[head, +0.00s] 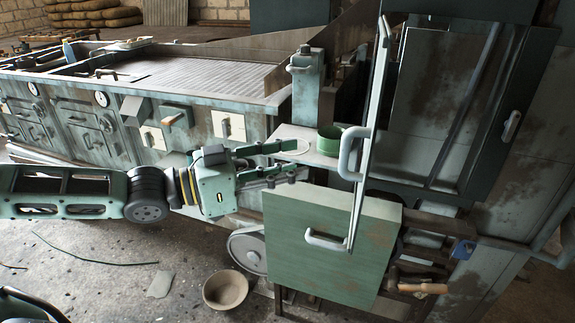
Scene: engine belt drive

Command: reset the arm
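My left arm comes in from the left, and its gripper (298,161) points right. Its two pale green fingers are spread apart with nothing visible between them. The fingertips are close to the front edge of a small pale shelf (300,140); I cannot tell whether they touch it. A green round cup or ring (329,141) sits on that shelf, right of the fingertips. My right gripper is not in view.
A green box-like panel (325,240) stands below the gripper. A tall pale door edge with handles (366,130) rises to its right. A long machine bench (175,80) lies behind. A bowl (226,290) and a wheel (247,250) are low down. The floor at left is mostly clear.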

